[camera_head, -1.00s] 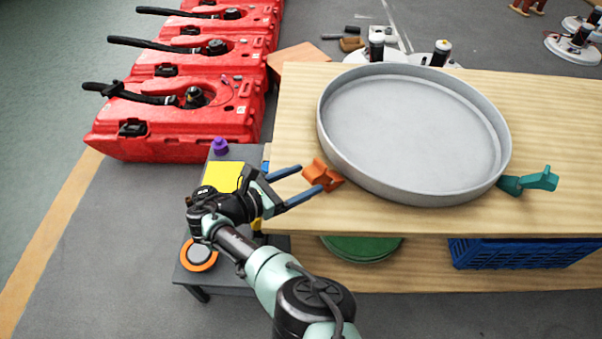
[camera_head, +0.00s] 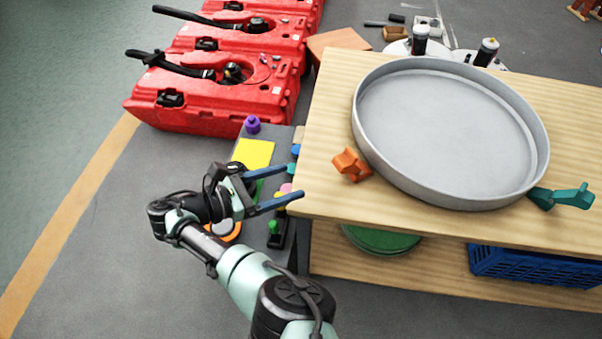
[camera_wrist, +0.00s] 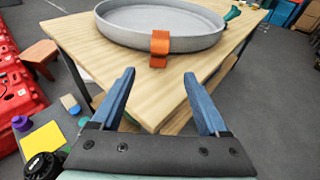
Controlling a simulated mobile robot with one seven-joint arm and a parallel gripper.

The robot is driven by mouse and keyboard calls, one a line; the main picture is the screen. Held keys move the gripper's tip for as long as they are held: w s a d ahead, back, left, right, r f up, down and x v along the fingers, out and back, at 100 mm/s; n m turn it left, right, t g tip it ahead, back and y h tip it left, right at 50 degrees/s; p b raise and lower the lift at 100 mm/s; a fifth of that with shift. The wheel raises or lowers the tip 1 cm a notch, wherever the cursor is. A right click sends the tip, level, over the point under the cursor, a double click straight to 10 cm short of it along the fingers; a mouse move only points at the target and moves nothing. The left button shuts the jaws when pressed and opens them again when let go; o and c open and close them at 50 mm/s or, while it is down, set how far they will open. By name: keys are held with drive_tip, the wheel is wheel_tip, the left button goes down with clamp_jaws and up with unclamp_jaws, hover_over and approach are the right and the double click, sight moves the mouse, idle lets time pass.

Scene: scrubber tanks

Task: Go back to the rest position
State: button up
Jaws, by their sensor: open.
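My gripper (camera_head: 281,187) is open and empty, with its two blue fingers apart. In the head view it is at the left end of the wooden table (camera_head: 330,115), with its fingertips by the table's front left corner. In the wrist view the fingers (camera_wrist: 162,105) spread on either side of that corner. An orange clamp (camera_head: 351,165) sits at the left rim of the round grey tray (camera_head: 440,130) on the table. It also shows in the wrist view (camera_wrist: 160,47), beyond the fingers. A teal clamp (camera_head: 562,197) is at the tray's right rim.
A low grey table (camera_head: 283,140) left of the wooden table holds a yellow sheet (camera_head: 254,153), a purple object (camera_head: 252,124) and small coloured items. Red tanks (camera_head: 215,95) stand behind. A blue crate (camera_head: 530,268) is on the lower shelf. Floor at left is clear.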

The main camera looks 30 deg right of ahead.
drive_tip(key=shift+a+r, duration=0.1)
drive_tip(key=shift+a, duration=0.3)
